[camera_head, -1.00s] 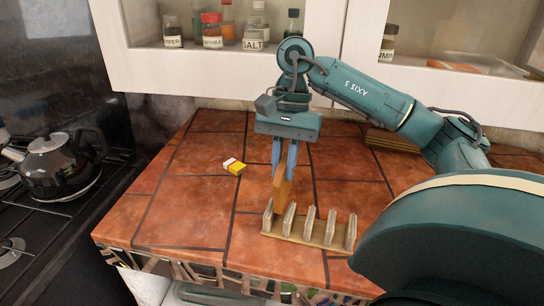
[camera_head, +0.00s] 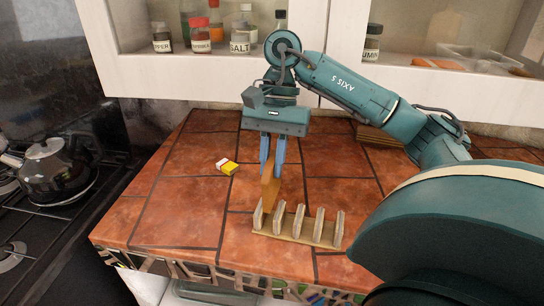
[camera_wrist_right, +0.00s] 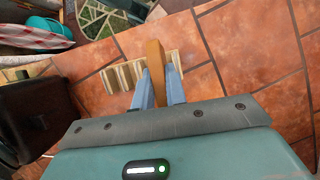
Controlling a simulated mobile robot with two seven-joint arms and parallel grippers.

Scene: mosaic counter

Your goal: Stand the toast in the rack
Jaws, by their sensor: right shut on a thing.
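The toast (camera_head: 269,189) is an orange-brown slice held upright. My right gripper (camera_head: 273,166) is shut on its upper part. The toast's lower end is at the near left part of the rack in the head view; I cannot tell whether it is in a slot or just behind the rack. The rack (camera_head: 297,236) is a pale wooden base with several upright dividers, on the tiled counter. In the right wrist view the toast (camera_wrist_right: 153,57) is between the blue fingers (camera_wrist_right: 157,82) and covers the end of the rack (camera_wrist_right: 118,77). My left gripper is not in view.
A wooden slatted thing (camera_head: 378,137) is behind my right arm. A kettle (camera_head: 52,170) stands on the stove at left. The counter's left part is clear.

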